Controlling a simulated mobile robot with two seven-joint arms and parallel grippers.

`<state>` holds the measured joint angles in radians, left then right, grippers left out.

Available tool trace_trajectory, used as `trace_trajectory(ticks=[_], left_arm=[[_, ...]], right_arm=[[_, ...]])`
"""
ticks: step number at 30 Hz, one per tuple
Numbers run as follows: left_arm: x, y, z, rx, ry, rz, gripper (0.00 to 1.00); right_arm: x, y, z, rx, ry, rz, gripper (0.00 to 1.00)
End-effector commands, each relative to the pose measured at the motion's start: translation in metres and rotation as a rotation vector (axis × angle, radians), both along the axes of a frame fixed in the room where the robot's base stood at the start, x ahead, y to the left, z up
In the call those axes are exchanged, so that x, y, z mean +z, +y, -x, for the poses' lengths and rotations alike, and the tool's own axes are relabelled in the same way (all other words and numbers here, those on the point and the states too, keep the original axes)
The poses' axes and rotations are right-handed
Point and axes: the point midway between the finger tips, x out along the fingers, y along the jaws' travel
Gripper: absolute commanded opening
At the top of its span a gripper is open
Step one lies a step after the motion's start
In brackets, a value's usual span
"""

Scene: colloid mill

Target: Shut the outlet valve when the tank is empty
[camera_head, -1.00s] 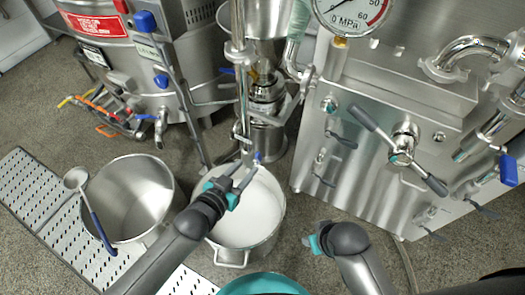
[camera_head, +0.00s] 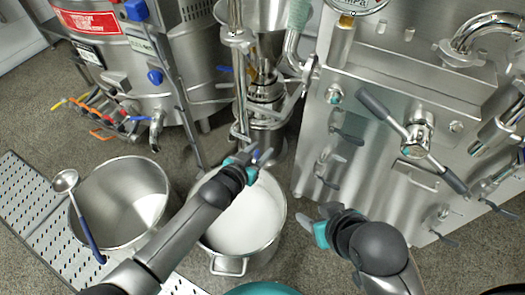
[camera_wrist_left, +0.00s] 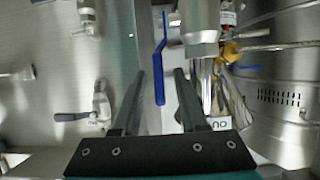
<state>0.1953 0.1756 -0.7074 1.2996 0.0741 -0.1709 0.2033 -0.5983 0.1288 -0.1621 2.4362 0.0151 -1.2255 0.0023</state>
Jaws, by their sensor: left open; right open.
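A blue lever handle (camera_wrist_left: 160,62) shows in the left wrist view, between the two fingers of my left gripper and apparently just beyond their tips. My left gripper (camera_head: 257,157) is open above the far rim of a steel pot (camera_head: 230,265) of white liquid (camera_head: 245,222), beside the mill's vertical pipe (camera_head: 238,110). In the head view the gripper hides most of that lever. A steel funnel-like hopper (camera_head: 262,28) sits over the mill; its inside is cut off by the picture edge. My right gripper (camera_head: 316,222) is open and empty, right of the pot.
An empty steel pot (camera_head: 88,215) with a ladle (camera_head: 78,205) stands on a perforated platform (camera_head: 25,205) at left. A steel panel machine (camera_head: 350,100) with handles stands at right. A vessel with blue-handled valves (camera_head: 155,77) is at upper left. Speckled floor lies between.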

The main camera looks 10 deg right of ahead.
Motion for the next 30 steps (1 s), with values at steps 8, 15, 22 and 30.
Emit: trace_trajectory(ticks=[8, 15, 22, 30], left_arm=[[-0.005, -0.006, -0.010, 0.000, -0.001, 0.001, 0.42], [-0.006, -0.009, -0.014, 0.000, -0.001, 0.001, 0.42], [-0.006, -0.010, -0.014, 0.000, -0.001, 0.001, 0.42], [-0.006, -0.009, -0.014, 0.000, -0.001, 0.001, 0.23]], right_arm=[[-0.004, 0.018, -0.015, 0.026, -0.127, -0.058, 0.50], [-0.003, 0.026, -0.020, 0.034, -0.182, -0.085, 0.50], [-0.002, 0.027, -0.021, 0.035, -0.192, -0.089, 0.50], [-0.002, 0.027, -0.021, 0.035, -0.191, -0.088, 0.50]])
